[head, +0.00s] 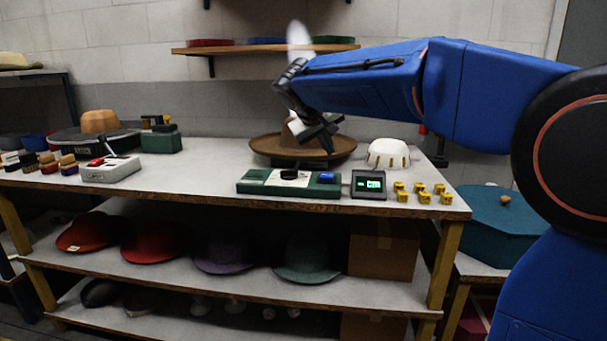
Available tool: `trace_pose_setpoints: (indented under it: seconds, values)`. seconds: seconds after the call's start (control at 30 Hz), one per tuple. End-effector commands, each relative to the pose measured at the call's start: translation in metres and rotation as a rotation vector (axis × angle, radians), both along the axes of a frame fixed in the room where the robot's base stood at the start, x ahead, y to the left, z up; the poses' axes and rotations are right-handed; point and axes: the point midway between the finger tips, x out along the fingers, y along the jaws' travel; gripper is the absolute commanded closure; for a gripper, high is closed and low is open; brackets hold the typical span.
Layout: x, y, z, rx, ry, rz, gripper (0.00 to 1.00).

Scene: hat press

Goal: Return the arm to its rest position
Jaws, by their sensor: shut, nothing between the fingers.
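My blue arm reaches in from the right side of the head view, over the right part of the workbench (215,196). My gripper (328,143) is dark and points down in front of a brown wide-brimmed hat (340,151) on the bench. The gripper is shut with nothing in it. It overlaps the hat's crown in the picture; I cannot tell whether it touches the hat. A blurred pale shape (298,38) shows above my wrist.
A green device (262,184), a small display (368,184), yellow blocks (447,198) and a white dome (388,152) crowd the bench's right end. A white box (110,169) stands left. A wall shelf (240,49) is behind my arm. Bench space between white box and green device is clear.

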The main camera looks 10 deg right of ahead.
Motion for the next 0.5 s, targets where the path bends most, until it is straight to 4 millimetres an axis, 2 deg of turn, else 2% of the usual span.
trace_pose_setpoints:
  seconds: [0.17, 0.3, 0.5]
  values:
    - [-0.047, -0.026, -0.014, 0.048, 0.037, -0.006, 1.0]
    - [-0.099, -0.048, -0.035, 0.105, 0.079, -0.009, 1.0]
    - [-0.173, -0.069, -0.07, 0.191, 0.127, -0.013, 1.0]
